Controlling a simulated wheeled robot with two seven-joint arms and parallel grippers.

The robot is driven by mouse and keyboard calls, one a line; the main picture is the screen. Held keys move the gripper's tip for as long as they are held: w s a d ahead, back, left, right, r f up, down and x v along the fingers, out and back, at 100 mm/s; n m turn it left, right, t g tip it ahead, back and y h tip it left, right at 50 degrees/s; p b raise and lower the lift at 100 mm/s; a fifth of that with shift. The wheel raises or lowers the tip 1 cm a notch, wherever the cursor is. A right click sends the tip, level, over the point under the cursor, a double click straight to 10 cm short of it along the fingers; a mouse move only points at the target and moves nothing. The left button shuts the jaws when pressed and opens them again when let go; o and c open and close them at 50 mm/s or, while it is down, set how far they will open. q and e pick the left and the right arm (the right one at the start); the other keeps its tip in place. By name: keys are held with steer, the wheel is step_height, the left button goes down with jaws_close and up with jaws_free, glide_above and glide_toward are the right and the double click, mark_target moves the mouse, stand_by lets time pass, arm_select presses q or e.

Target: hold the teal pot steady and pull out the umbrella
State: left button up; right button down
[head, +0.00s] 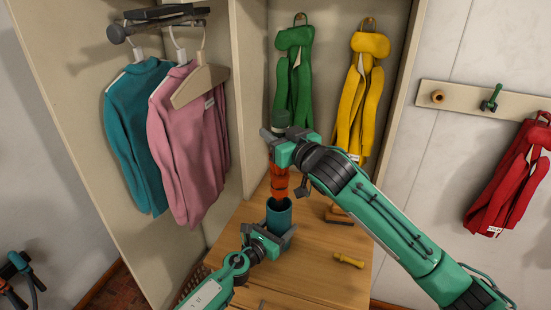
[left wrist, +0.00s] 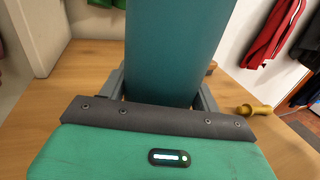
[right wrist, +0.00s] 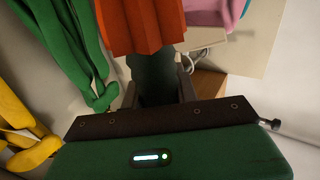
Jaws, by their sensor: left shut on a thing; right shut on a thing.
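The teal pot (head: 278,216) stands upright on the wooden surface; it fills the middle of the left wrist view (left wrist: 175,50). My left gripper (head: 270,238) is shut on it, one finger on each side. The umbrella has an orange-red folded canopy (head: 279,182) and a dark green handle (head: 281,120). My right gripper (head: 284,148) is shut on the handle, above the pot. In the right wrist view the handle (right wrist: 153,75) sits between the fingers, beside the orange canopy (right wrist: 142,25). The canopy hangs upright over the pot's mouth; whether its lower end is inside cannot be told.
A yellow wooden piece (head: 348,260) and a brown brush-like block (head: 340,214) lie right of the pot on the wooden surface (head: 315,265). Green (head: 294,75) and yellow (head: 362,90) garments hang behind. Teal and pink (head: 190,140) tops hang at left.

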mark_target(275, 113)
step_height(275, 113, up, 5)
steer(key=shift+r, duration=0.2)
arm_select(q)
steer(key=o, duration=1.3)
steer(key=shift+o, duration=0.2)
steer(key=shift+s+a, duration=0.1)
